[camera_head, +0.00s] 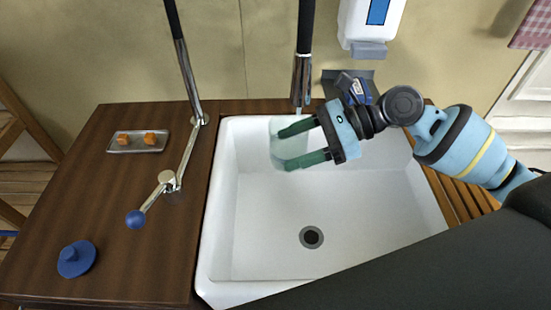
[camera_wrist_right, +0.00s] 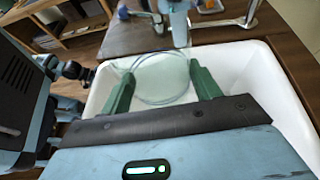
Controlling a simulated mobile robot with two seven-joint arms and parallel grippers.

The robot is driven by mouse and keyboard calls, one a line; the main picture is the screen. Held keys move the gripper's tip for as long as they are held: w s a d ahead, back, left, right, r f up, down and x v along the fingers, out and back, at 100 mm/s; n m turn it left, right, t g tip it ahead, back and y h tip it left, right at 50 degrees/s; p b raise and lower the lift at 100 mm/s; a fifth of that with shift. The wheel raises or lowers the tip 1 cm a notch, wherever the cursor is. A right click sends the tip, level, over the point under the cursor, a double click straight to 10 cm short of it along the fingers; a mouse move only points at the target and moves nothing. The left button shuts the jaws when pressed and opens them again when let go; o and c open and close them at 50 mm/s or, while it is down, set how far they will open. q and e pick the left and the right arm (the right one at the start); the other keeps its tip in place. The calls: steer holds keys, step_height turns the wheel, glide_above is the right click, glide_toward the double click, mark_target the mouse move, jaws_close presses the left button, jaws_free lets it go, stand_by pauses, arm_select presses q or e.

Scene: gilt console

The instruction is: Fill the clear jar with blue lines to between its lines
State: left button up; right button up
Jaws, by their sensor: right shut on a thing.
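The clear jar (camera_head: 277,147) is in my right gripper (camera_head: 286,146), held over the back left part of the white sink (camera_head: 320,210). The gripper's two green fingers are shut on either side of the jar. In the right wrist view the jar (camera_wrist_right: 160,76) shows as pale bluish rings between the fingers. I cannot make out the line marks or a water level. The chrome spout (camera_head: 301,80) hangs from above, close over the jar; I cannot tell whether water runs. A jointed metal lever with a blue ball (camera_head: 136,219) stands left of the sink. My left gripper is not in view.
A blue knobbed lid (camera_head: 76,259) lies on the brown wooden counter (camera_head: 120,200). A small tray (camera_head: 118,145) with orange pieces is behind it. A white dispenser (camera_head: 370,20) hangs on the wall. The sink's middle around the drain (camera_head: 311,237) is clear.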

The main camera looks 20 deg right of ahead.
steer(key=shift+w+d, duration=1.05)
steer(key=shift+d, duration=0.15)
steer(key=shift+r, duration=0.1)
stand_by(6.3)
